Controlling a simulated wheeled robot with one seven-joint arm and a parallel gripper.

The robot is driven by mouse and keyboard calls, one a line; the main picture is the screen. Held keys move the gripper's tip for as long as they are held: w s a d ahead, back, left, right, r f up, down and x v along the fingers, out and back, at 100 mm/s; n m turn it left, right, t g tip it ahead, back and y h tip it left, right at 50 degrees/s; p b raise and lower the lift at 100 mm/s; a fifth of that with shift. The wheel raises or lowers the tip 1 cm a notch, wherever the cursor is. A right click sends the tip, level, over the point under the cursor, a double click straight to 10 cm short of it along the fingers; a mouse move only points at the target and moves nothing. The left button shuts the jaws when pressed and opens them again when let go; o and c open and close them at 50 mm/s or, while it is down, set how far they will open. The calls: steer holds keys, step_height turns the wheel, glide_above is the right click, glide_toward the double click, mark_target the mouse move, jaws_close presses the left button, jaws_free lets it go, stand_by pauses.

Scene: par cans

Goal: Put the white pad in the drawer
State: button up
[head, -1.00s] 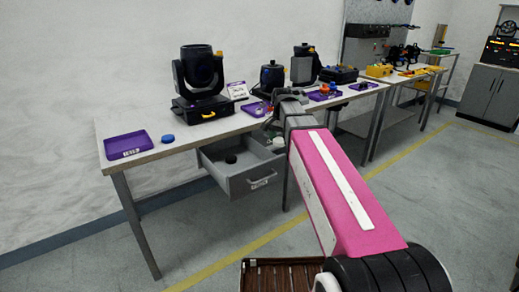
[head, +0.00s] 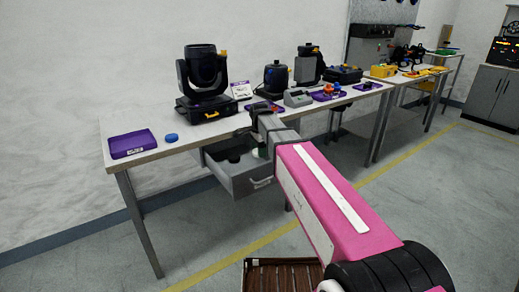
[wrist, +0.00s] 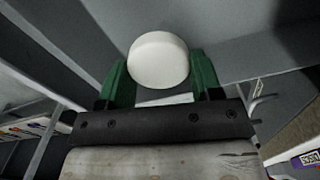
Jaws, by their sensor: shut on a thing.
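The white pad (wrist: 158,60) is a round white piece between the two green fingers of my gripper (wrist: 160,82) in the wrist view. My gripper is shut on it. In the head view my arm reaches over the open grey drawer (head: 246,182) under the near bench. A small pale and green patch by the drawer's right side (head: 259,151) seems to be the fingers and pad, partly hidden by my arm. A dark round thing (head: 233,157) lies inside the drawer. Grey surfaces surround the pad in the wrist view; I cannot tell whether the pad touches them.
On the bench stand a purple tray (head: 132,144), a blue puck (head: 171,137), a large black stage light (head: 203,80), a grey device (head: 297,98) and smaller lights behind. Open floor lies in front of the drawer. A brown slatted thing (head: 283,275) is at the bottom.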

steer(key=shift+f, duration=3.2)
steer(key=shift+f, duration=0.6)
steer(key=o, duration=1)
